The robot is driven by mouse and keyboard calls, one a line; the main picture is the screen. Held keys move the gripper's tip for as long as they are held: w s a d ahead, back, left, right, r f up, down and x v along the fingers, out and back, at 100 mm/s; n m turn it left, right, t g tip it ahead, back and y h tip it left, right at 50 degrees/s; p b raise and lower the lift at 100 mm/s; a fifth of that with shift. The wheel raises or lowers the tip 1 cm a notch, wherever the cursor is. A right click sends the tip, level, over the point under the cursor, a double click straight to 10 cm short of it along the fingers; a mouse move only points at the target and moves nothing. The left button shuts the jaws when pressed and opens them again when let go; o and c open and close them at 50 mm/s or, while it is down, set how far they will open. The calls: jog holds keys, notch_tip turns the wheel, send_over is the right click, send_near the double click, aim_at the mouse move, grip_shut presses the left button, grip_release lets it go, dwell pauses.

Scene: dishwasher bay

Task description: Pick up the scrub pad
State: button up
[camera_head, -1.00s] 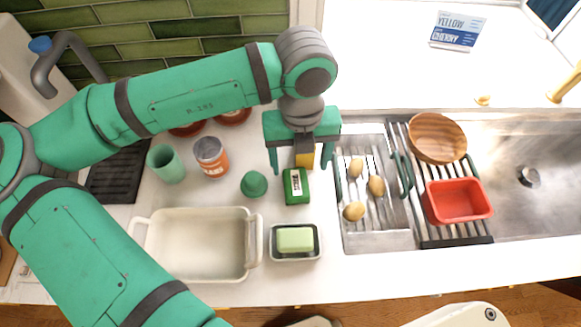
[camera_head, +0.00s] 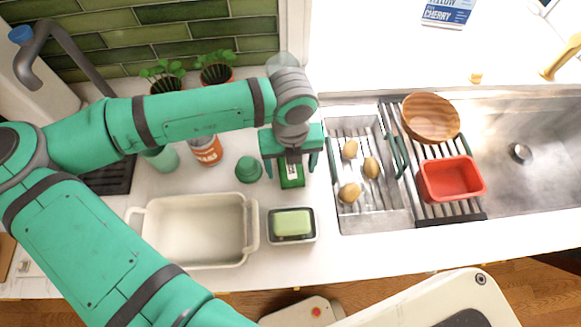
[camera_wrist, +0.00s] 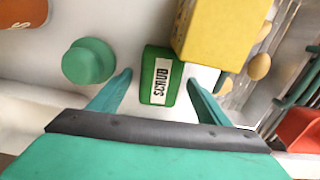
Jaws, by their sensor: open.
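The scrub pad (camera_head: 291,181) is a dark green block with a white label, lying on the white counter. In the wrist view the pad (camera_wrist: 160,78) shows its "SCRUB" label. My gripper (camera_head: 290,167) is open above the pad and hides its back part in the head view. In the wrist view, the fingertips of my gripper (camera_wrist: 159,80) point to either side of the pad; I cannot tell whether they touch it.
A yellow block (camera_wrist: 222,32) stands close beyond the pad, to its right in the wrist view. A green domed thing (camera_head: 249,169) is left of the pad. A soap dish (camera_head: 292,239) with green soap is in front. A rack with potatoes (camera_head: 371,168) lies right.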

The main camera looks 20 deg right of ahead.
aim_at(291, 167)
jog(key=shift+f, duration=0.1)
jog(key=shift+c, duration=0.6)
jog(key=c, duration=1)
jog(key=shift+w+r, duration=0.1)
jog(key=shift+r, duration=0.45)
notch_tip(291, 167, up, 2)
jog(key=shift+r, duration=0.1)
jog(key=s+d+r, duration=0.2)
jog(key=s+r, duration=0.1)
jog(key=s, duration=0.1)
jog(key=s+d+r, duration=0.3)
jog(key=s, duration=0.1)
jog(key=s+d+r, duration=0.2)
jog(key=s+r, duration=0.1)
jog(key=s, duration=0.1)
jog(key=shift+d+r, duration=0.3)
jog(key=shift+r, duration=0.1)
